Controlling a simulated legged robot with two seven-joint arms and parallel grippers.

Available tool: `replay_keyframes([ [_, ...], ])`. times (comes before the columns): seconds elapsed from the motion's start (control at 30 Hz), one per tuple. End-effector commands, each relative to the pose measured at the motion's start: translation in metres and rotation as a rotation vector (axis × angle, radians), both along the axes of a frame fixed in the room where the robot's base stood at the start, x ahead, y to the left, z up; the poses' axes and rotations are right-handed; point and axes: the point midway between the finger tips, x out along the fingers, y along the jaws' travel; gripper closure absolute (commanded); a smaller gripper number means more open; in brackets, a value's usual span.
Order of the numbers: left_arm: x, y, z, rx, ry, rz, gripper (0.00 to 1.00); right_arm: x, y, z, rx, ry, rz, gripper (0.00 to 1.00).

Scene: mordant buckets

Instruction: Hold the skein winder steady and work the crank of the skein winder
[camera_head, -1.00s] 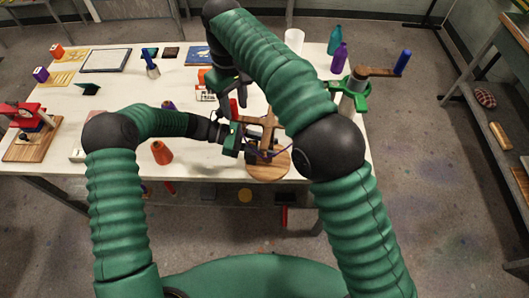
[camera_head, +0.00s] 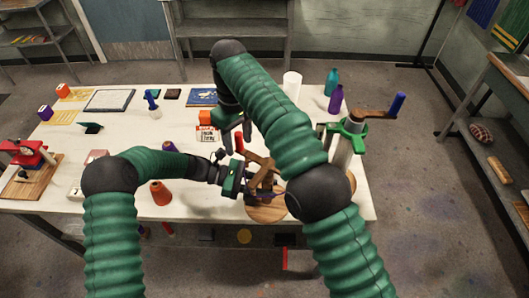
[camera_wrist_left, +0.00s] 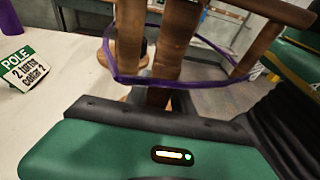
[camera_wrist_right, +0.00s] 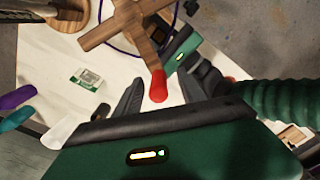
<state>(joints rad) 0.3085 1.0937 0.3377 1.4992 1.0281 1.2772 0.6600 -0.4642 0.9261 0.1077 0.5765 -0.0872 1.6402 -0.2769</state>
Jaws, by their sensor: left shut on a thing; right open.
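The wooden skein winder (camera_head: 260,163) stands on a round wooden base (camera_head: 266,211) near the table's front right. A purple loop (camera_wrist_left: 130,80) hangs around its arms in the left wrist view. My left gripper (camera_head: 249,180) is shut on the skein winder, at its upright post (camera_wrist_left: 160,95). The crank's red knob (camera_wrist_right: 157,86) points up toward my right gripper (camera_wrist_right: 160,88). It also shows in the head view (camera_head: 239,142). My right gripper is open, its fingers on either side of the knob in the picture; I cannot tell whether they touch it. My right arm hides part of the winder.
A grey post with a green clamp (camera_head: 345,140) and a blue-handled crank (camera_head: 397,104) stands at the table's right edge. A printed card (camera_head: 207,133) and two bottles (camera_head: 336,97) are farther back.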

Motion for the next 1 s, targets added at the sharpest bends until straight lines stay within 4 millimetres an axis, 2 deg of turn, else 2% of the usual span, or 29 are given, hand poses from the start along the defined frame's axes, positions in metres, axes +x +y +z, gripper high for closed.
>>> replay_keyframes([
  [0.27,0.0,0.001,-0.001,0.004,0.0,0.001,1.0,0.0,0.0,0.0,0.001,0.0,0.003,0.53],
  [0.37,0.0,0.001,-0.001,0.004,0.0,0.001,1.0,0.001,-0.002,0.007,0.024,0.0,0.063,0.53],
  [0.6,0.0,0.0,-0.001,0.004,0.0,0.001,1.0,0.003,-0.018,0.055,0.172,-0.042,0.514,0.53],
  [0.73,0.0,0.0,-0.001,0.003,0.0,0.001,1.0,0.002,-0.022,0.074,0.225,-0.082,0.703,0.53],
  [0.87,0.0,0.0,-0.001,0.002,0.001,0.0,1.0,0.001,-0.022,0.075,0.239,-0.093,0.77,0.53],
  [1.0,0.0,0.0,-0.001,0.002,0.001,0.0,1.0,0.0,-0.018,0.059,0.239,-0.092,0.771,0.53],
])
